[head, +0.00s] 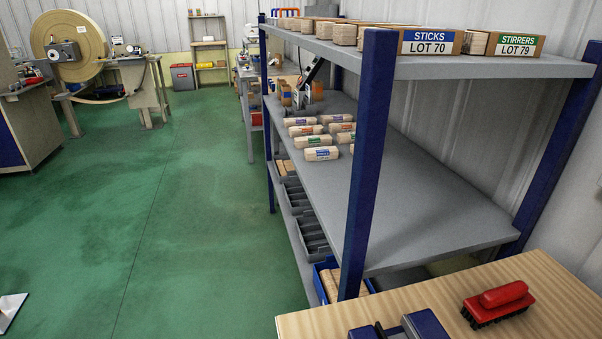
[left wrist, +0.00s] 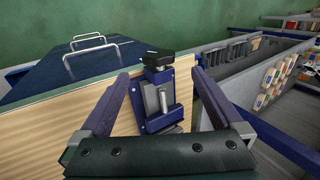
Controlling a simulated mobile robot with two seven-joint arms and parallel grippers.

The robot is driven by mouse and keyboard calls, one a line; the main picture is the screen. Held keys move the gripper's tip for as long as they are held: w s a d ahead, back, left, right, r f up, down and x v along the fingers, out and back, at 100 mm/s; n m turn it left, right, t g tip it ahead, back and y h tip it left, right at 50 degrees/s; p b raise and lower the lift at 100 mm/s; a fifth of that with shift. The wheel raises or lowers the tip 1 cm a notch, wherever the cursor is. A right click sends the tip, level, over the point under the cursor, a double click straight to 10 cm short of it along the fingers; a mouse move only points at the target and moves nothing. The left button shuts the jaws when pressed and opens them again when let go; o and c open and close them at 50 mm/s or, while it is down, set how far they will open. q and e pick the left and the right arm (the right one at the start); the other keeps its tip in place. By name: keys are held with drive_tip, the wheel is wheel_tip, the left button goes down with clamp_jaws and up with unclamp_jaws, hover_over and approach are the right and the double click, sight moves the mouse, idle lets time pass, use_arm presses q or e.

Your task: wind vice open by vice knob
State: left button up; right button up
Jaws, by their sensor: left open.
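The blue vice (left wrist: 158,108) is fixed to the wooden bench top and lies between my left gripper's fingers in the left wrist view. Its black knob (left wrist: 158,57) sits at the far end of the vice, just past the fingertips. A pale metal bar shows on the vice body. My left gripper (left wrist: 158,75) is open and empty, with one finger on each side of the vice; I cannot tell whether they touch it. In the head view only the top of the vice (head: 425,324) shows at the bottom edge. My right gripper is in neither view.
A red brush (head: 497,303) lies on the wooden bench (head: 310,326). Behind it stands a grey shelf rack (head: 440,215) with blue posts, holding wrapped stick bundles and labelled boxes. A dark blue panel with metal handles (left wrist: 85,60) is left of the bench.

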use_arm(q)
drive_tip(key=b+x, duration=0.2)
drive_tip(key=x, duration=0.7)
drive_tip(key=shift+f, duration=0.25)
drive_tip(key=c, duration=1.4)
